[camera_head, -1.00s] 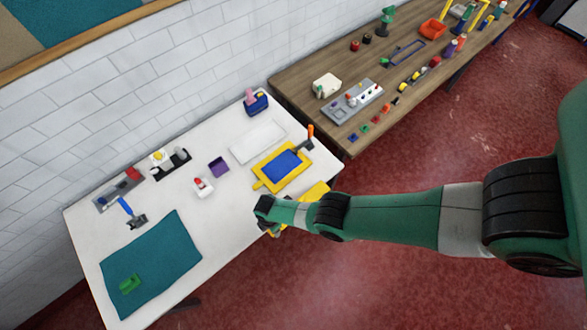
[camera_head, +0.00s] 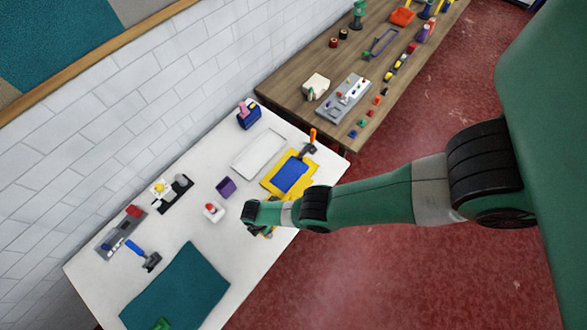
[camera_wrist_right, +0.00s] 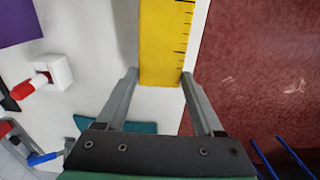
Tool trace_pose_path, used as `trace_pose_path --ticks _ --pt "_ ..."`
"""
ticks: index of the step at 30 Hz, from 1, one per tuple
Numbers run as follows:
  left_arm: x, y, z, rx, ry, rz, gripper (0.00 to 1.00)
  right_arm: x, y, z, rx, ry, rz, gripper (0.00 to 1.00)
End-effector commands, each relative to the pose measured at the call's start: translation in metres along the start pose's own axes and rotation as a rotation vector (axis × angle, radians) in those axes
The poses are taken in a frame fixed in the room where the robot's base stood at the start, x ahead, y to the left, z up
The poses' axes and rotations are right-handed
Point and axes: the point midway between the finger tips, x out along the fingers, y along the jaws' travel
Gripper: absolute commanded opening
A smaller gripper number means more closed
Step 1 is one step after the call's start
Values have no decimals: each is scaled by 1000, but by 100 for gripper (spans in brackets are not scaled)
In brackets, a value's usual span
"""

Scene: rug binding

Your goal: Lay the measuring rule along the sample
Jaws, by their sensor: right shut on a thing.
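The yellow measuring rule (camera_wrist_right: 166,40) with black tick marks lies between the fingers of my right gripper (camera_wrist_right: 160,80), which is shut on it. The rule's far end is out of the wrist view. In the head view my right gripper (camera_head: 262,231) hangs by the white table's front edge, mostly hidden by my arm. A large teal mat (camera_head: 185,285) lies to its lower left, and a teal edge shows in the wrist view (camera_wrist_right: 135,126). I cannot tell which is the sample. My left gripper is not in view.
A white tray (camera_head: 259,152) lies behind. A wooden bench (camera_head: 290,92) stands beyond, with red floor at right.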

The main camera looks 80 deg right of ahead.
Motion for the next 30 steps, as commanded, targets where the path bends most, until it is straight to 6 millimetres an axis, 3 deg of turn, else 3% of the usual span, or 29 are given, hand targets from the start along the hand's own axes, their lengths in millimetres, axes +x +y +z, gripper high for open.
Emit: trace_pose_path --ticks 6,12,22,27,30 --pt "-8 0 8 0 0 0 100 31 -10 62 9 -1 -2 0" --pt "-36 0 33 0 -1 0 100 76 -15 101 5 0 -1 0" --pt "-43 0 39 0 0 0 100 87 -16 115 0 0 1 0" --pt "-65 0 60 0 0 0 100 118 -18 121 -1 0 0 0" --pt "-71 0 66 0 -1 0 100 126 -17 121 0 0 0 0"
